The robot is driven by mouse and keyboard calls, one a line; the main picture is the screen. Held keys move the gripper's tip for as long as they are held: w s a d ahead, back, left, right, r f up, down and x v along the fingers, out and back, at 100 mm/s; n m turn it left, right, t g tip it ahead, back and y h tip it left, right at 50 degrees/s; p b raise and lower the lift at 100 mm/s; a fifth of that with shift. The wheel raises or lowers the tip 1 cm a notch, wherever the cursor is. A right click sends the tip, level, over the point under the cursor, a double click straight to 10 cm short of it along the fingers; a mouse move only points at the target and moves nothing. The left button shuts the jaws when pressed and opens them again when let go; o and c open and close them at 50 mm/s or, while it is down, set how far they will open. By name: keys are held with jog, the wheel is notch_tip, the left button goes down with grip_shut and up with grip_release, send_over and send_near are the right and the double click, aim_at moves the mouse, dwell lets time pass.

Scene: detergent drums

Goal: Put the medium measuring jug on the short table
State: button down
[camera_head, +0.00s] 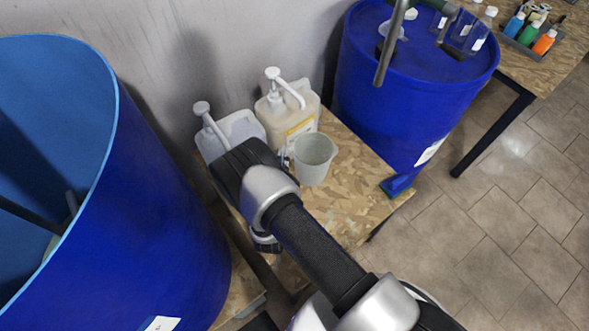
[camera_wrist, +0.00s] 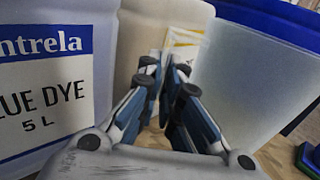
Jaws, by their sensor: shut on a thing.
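A pale, translucent measuring jug (camera_head: 313,158) is upright at or just above the short wooden table (camera_head: 345,215); I cannot tell whether its base touches the top. In the wrist view the jug (camera_wrist: 245,85) fills the right side, close beside my gripper (camera_wrist: 166,68). The fingers are nearly together and shut on the jug's handle side, though the handle itself is mostly hidden. In the head view my gripper (camera_head: 286,160) is largely hidden behind my wrist, at the jug's left.
Two pump canisters, one white (camera_head: 238,132) and one cream (camera_head: 290,112), stand behind the jug. A large open blue drum (camera_head: 150,220) is at left. A closed blue drum (camera_head: 405,100) at right carries another clear vessel (camera_head: 393,30). Bare tabletop lies right and front of the jug.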

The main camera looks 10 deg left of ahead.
notch_tip(320, 180, down, 7)
jog(key=shift+r+b, duration=0.15)
jog(key=shift+b, duration=1.05)
jog(key=shift+r, duration=0.1)
jog(key=c, duration=2.3)
grip_release()
jog(key=o, duration=0.5)
